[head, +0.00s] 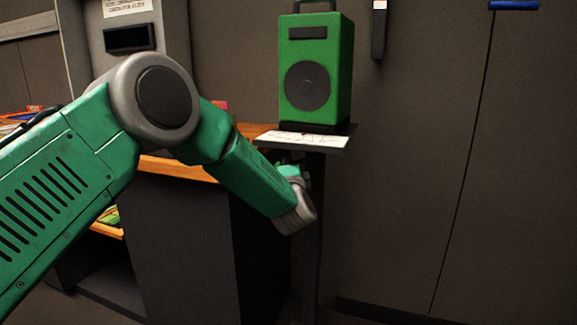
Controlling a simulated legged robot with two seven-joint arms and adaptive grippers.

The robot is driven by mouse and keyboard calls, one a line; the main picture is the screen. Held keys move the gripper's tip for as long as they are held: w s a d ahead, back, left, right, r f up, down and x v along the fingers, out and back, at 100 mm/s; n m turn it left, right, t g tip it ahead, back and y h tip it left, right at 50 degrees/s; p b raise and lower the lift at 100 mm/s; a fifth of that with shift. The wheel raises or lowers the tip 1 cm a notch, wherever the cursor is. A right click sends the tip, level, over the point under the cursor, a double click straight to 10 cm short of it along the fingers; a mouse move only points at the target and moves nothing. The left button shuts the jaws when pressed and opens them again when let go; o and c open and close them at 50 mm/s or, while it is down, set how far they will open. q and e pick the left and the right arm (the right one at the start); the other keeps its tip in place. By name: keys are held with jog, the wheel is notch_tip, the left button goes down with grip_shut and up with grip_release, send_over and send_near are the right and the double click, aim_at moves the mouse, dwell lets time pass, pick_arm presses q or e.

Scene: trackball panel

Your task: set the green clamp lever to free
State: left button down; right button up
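I cannot make out a green clamp lever or a trackball panel in the head view. My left arm comes in from the left and bends down at a grey joint. Its far end, with my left gripper (297,205), is beside the post below a small shelf. The fingers are not clear, so I cannot tell whether they are open or shut. My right gripper is out of view.
A green speaker-like box (316,65) with a round dark grille stands on the small shelf (334,142), with a white sheet (303,140) in front. A dark cabinet with an orange top (180,168) is behind my arm. Wall panels (410,180) fill the right.

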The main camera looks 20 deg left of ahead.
pick_arm(q)
jog(key=shift+d+n+p, duration=0.1)
jog(key=shift+n+p, duration=0.2)
jog(key=shift+p, duration=0.4)
jog(key=d+f+n+g+h+p, duration=0.4)
jog(key=d+n+p, duration=0.1)
jog(key=n+p, duration=0.7)
jog(key=shift+f+h+p, duration=0.35)
jog(key=shift+h+p, duration=0.05)
jog(key=shift+p, duration=0.55)
jog(key=shift+d+f+n, duration=0.1)
jog(key=shift+d+n, duration=0.1)
jog(key=shift+n, duration=0.1)
jog(key=c, duration=1.6)
grip_release()
jog(key=shift+s, duration=0.1)
